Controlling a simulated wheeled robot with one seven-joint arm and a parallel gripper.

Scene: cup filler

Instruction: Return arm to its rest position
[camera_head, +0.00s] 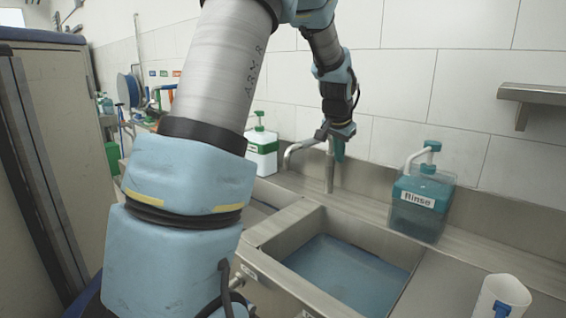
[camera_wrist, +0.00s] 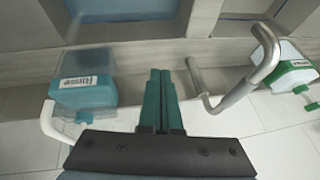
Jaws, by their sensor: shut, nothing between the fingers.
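My gripper (camera_wrist: 158,98) is shut and empty; its two teal fingers lie together in the middle of the wrist view. In the head view my gripper (camera_head: 339,150) hangs pointing down above the back ledge of the sink, close beside the metal faucet (camera_head: 329,172). Whether it touches the faucet cannot be told. My arm reaches from the near left up and over to the back wall. The faucet also shows in the wrist view (camera_wrist: 238,92), right of the fingers and apart from them there.
A teal Rinse dispenser (camera_head: 421,203) stands on the ledge to the right. A white and green bottle (camera_head: 262,150) stands left of the faucet. The sink basin (camera_head: 345,272) holds bluish water. A white cup-like container (camera_head: 500,298) is at front right. A metal shelf (camera_head: 535,94) juts from the wall.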

